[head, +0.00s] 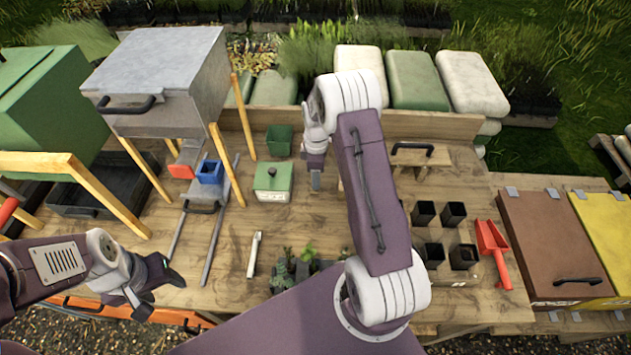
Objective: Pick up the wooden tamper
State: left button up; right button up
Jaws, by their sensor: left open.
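The wooden tamper appears to be the pale wooden block (428,161) with a black bar handle on top, at the back of the bench, right of my raised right arm. Nothing is seen touching it, though the arm may hide part of its left side. My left gripper (163,292) is open and empty at the bench's front left edge, far from the block. My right gripper (315,183) points down over the middle of the bench, left of the block. Its fingers are seen edge-on, so its opening is unclear.
Small plants (300,268) sit at the front. Bare bench lies mid-left.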

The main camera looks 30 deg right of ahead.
jog(key=shift+w, duration=0.15)
jog(key=c, duration=0.3)
grip_shut()
